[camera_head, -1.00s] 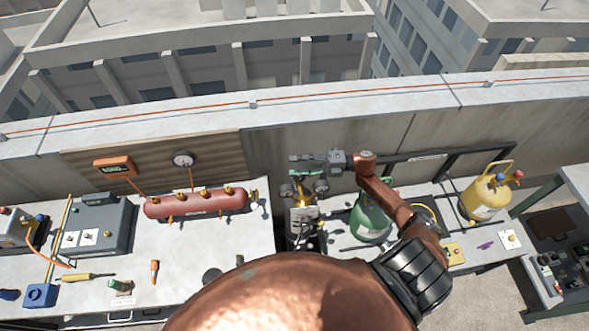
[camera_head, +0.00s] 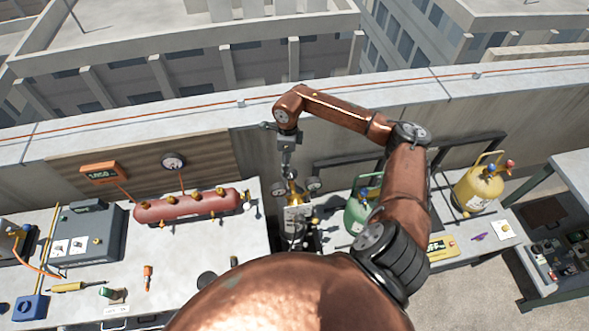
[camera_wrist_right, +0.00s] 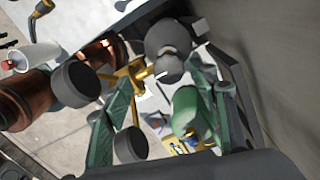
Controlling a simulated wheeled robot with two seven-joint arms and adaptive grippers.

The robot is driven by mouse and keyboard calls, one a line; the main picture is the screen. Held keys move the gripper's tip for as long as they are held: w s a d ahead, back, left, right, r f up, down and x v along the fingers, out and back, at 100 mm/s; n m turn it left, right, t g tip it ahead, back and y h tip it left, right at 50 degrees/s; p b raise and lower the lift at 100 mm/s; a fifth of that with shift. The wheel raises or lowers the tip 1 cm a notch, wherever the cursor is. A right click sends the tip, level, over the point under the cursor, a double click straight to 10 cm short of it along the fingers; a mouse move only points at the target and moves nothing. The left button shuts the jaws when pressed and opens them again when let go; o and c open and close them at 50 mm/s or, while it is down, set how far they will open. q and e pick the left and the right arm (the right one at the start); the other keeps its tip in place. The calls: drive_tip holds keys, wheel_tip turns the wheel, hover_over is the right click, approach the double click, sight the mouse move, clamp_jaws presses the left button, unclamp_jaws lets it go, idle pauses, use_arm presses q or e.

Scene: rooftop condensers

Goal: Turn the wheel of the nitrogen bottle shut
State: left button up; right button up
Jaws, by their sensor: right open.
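The nitrogen bottle's brass valve and regulator (camera_head: 295,196) show in the head view between the two benches, with a round gauge on each side. My right gripper (camera_head: 287,168) points down just above the valve. In the right wrist view its green fingers (camera_wrist_right: 168,82) are spread apart, with nothing clearly held. A dark grey rounded part (camera_wrist_right: 168,46), likely the wheel, lies ahead near the fingertips beside the brass fitting (camera_wrist_right: 136,74). I cannot tell whether they touch. Two dark gauges (camera_wrist_right: 78,83) show to the left. My left gripper is out of view.
A green cylinder (camera_head: 355,215) stands close to the right of the valve, partly behind my right arm. A yellow cylinder (camera_head: 478,188) stands farther right. A red tank (camera_head: 186,206) lies on the left bench. The parapet wall (camera_head: 250,115) runs behind.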

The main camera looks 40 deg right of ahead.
sight(291, 174)
drive_tip(key=shift+s+d+r+h, duration=0.2)
drive_tip(key=shift+d+r+h, duration=0.1)
drive_tip(key=shift+d+r, duration=0.2)
drive_tip(key=shift+d+f, duration=0.15)
drive_tip(key=shift+f, duration=0.15)
wheel_tip(291, 174, down, 6)
drive_tip(key=shift+f+p, duration=0.1)
drive_tip(key=shift+p, duration=1)
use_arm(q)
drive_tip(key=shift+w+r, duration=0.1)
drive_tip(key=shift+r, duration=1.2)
use_arm(e)
drive_tip(key=shift+f, duration=0.45)
drive_tip(key=shift+c, duration=0.2)
drive_tip(key=c, duration=1.1)
